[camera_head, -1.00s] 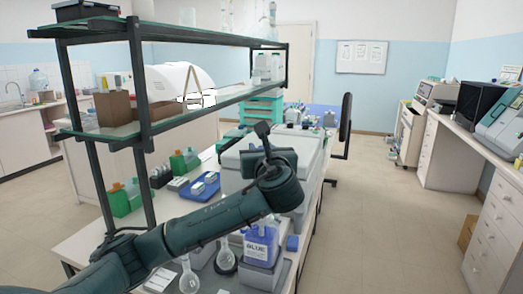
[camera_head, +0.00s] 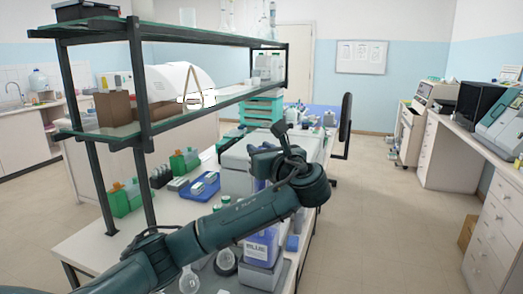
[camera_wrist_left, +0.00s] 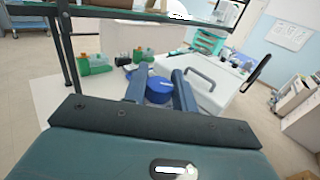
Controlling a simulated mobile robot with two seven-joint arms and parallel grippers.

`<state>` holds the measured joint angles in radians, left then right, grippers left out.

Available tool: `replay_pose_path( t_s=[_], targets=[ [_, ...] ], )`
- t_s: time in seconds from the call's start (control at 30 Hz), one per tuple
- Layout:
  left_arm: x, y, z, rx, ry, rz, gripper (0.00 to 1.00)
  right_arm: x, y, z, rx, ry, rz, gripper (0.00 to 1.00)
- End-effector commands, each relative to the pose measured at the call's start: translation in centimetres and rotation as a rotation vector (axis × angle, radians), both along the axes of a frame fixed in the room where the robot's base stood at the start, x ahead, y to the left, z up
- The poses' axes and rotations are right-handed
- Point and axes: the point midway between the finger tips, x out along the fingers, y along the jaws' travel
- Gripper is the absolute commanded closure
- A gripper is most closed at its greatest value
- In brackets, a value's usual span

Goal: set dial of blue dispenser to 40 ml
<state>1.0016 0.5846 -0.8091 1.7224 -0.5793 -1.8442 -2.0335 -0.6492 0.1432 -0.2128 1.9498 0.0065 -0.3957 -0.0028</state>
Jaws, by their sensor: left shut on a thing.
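The blue dispenser (camera_head: 258,247) stands on the bench in the head view, with a white label reading BLUE. Its upper part is hidden behind my left arm. In the left wrist view, a round blue dial (camera_wrist_left: 159,89) sits between the two fingers of my left gripper (camera_wrist_left: 160,84). The fingers are shut on it, one on each side. In the head view, my left gripper (camera_head: 262,165) is above the dispenser, partly hidden by my wrist. No scale or reading on the dial can be made out. My right gripper does not show.
A dark-framed shelf (camera_head: 145,130) stands over the bench at left. A large grey device (camera_head: 237,158) stands behind the gripper. Round glass flasks (camera_head: 189,281) stand near the dispenser.

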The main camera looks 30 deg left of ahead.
Motion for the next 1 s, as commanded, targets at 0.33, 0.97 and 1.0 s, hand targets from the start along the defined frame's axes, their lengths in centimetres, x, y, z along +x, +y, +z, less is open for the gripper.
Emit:
replay_pose_path(
  t_s=[0.33,0.97,1.0],
  targets=[
    [0.0,0.0,0.0,0.000,0.000,-0.001,0.51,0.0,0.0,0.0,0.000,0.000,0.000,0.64],
    [-3.6,-6.4,-0.3,-0.007,0.001,-0.011,0.51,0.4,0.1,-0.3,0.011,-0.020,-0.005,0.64],
    [-4.2,-7.1,-0.3,-0.008,0.000,-0.009,0.51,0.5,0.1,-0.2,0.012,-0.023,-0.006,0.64]
  ],
)
